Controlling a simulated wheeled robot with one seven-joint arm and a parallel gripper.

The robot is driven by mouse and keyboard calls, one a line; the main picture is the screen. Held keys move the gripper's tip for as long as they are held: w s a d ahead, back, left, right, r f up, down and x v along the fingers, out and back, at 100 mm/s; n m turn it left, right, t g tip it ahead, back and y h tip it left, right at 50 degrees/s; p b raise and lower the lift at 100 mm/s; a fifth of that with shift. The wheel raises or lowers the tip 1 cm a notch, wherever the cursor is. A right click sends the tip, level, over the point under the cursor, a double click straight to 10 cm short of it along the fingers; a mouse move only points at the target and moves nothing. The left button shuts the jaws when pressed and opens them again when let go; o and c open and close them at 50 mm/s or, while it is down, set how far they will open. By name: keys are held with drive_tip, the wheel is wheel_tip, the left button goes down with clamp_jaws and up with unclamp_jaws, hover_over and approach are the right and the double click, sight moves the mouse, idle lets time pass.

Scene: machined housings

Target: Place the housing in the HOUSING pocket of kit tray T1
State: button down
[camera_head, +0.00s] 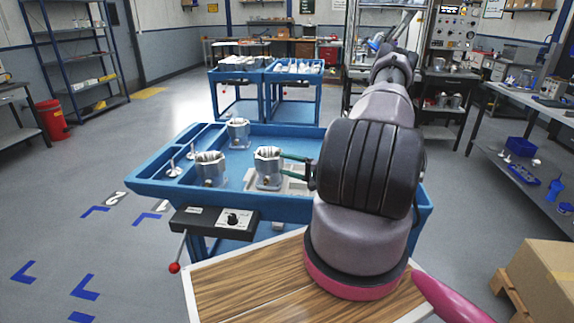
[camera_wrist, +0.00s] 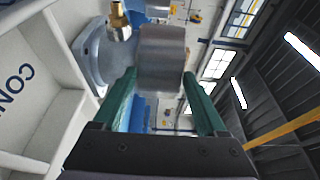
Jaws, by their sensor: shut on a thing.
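My gripper (camera_head: 286,158) has green fingers and is shut on a grey metal housing (camera_head: 267,170). In the wrist view, the fingertips (camera_wrist: 160,76) are on either side of the housing's round body (camera_wrist: 162,50). The housing has a flanged base and a brass fitting (camera_wrist: 119,22). The pale kit tray (camera_head: 291,184) lies on the blue cart beneath and right of the housing. In the wrist view, a tray wall (camera_wrist: 40,125) shows part of a label starting "CON". The HOUSING pocket's label is not visible. I cannot tell whether the housing's base touches the tray.
Two other housings stand on the blue cart (camera_head: 150,186), one near left (camera_head: 209,170) and one farther back (camera_head: 238,133). Small white-topped pins (camera_head: 172,168) sit in the cart's left compartments. My arm hides the cart's right part.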

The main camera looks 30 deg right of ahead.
drive_tip(key=shift+f, duration=0.2)
unclamp_jaws()
